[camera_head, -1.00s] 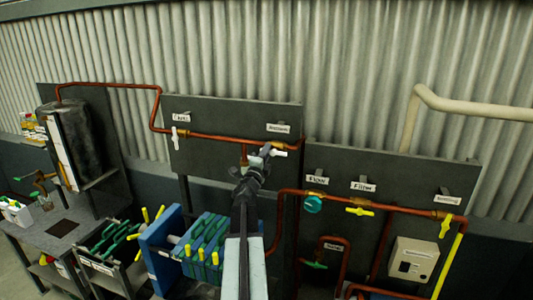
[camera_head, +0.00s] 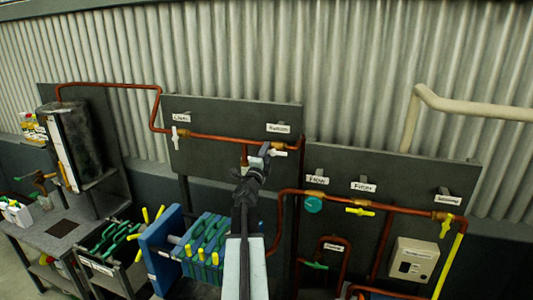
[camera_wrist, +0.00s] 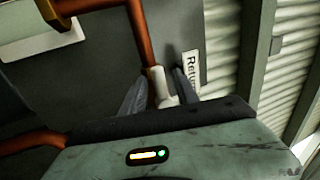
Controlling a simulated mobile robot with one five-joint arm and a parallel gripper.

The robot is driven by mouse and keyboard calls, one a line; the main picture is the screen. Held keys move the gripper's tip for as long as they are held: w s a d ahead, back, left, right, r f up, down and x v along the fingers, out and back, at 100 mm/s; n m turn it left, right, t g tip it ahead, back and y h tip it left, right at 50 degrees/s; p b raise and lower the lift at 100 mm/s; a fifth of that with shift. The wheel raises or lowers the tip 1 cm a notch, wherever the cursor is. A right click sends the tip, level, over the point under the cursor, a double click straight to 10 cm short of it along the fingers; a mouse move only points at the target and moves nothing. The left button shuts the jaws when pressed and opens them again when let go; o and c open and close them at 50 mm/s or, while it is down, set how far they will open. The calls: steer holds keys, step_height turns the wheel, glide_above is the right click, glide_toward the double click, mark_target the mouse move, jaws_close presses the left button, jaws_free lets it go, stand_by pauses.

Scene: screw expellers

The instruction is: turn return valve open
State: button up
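The return valve's white handle (camera_wrist: 164,86) shows in the wrist view beside a copper pipe, next to a label reading "Retu…" (camera_wrist: 190,70). My gripper (camera_wrist: 160,84) has one dark finger on each side of the handle. The fingers look apart, with a narrow gap on the left; contact on the right cannot be told. In the head view the white handle (camera_head: 279,154) sticks out to the right of my gripper (camera_head: 265,150), below the right-hand label (camera_head: 278,128) of the upper panel. My gripper hides the handle's left part.
Another white-handled valve (camera_head: 174,138) is at the panel's left. A copper pipe (camera_head: 215,137) runs between them. The right panel carries a teal valve (camera_head: 313,205) and yellow-handled valves (camera_head: 360,211). A blue filter press (camera_head: 160,245) stands below on the left.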

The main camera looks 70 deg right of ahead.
steer(key=b+v, duration=0.2)
steer(key=v, duration=0.5)
steer(key=shift+a, duration=0.35)
steer(key=shift+s+f, duration=0.1)
